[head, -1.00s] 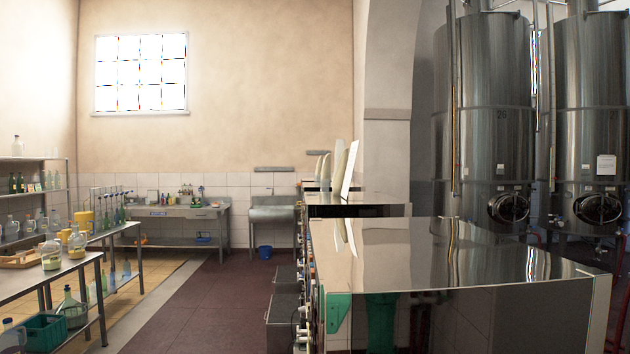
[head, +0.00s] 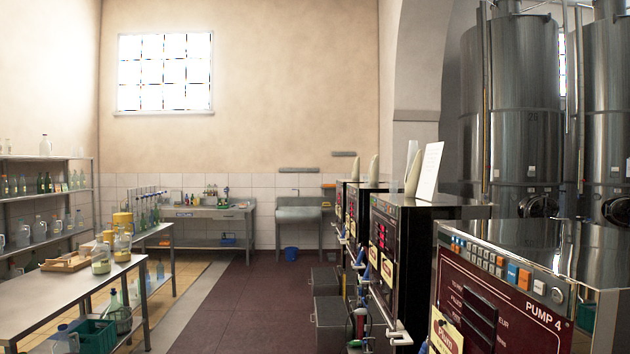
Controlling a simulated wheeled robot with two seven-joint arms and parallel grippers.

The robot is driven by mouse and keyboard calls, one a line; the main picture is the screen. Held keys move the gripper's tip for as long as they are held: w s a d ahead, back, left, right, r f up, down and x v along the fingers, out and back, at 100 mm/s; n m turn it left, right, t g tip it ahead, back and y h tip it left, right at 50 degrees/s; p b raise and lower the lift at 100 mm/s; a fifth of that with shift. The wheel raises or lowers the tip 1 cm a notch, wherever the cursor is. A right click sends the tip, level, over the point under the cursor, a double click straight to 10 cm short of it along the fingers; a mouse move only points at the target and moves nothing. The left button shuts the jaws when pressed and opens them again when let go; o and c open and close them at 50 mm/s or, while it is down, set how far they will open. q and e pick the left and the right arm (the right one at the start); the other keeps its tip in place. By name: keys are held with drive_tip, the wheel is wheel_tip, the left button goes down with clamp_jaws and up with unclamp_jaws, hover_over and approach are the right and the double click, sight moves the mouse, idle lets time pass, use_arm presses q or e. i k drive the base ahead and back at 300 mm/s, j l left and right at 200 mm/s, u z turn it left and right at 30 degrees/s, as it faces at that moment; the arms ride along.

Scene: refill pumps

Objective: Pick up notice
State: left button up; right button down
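A white sheet (head: 429,171), which looks like a notice, stands upright and slightly tilted on top of the second pump (head: 412,212) in the row at right. Its print is too small to read. Yellowish labels also show on the pump fronts, one on the nearest pump (head: 445,335) at the bottom edge and one on the pump behind it (head: 387,271). Neither of my grippers is in view.
The nearest pump, marked PUMP 4 (head: 510,300), fills the lower right. A shelf table (head: 75,290) with bottles and a green crate (head: 95,335) stands at left. The dark red floor (head: 250,310) between them is clear. Steel tanks (head: 512,120) stand behind the pumps.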

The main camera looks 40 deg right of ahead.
sight(434, 152)
drive_tip(key=i+j, duration=0.3)
drive_tip(key=i, duration=0.2)
drive_tip(key=i+j, duration=0.3)
drive_tip(key=i, duration=0.2)
drive_tip(key=i+l+z, duration=0.1)
drive_tip(key=i+z, duration=0.55)
drive_tip(key=z, duration=0.15)
drive_tip(key=i+z, duration=0.4)
drive_tip(key=i+j+z, duration=0.2)
drive_tip(key=z, duration=0.15)
drive_tip(key=i+l+z, duration=0.2)
drive_tip(key=z, duration=0.25)
drive_tip(key=i+z, duration=0.9)
drive_tip(key=k+j, duration=0.05)
drive_tip(key=k, duration=0.05)
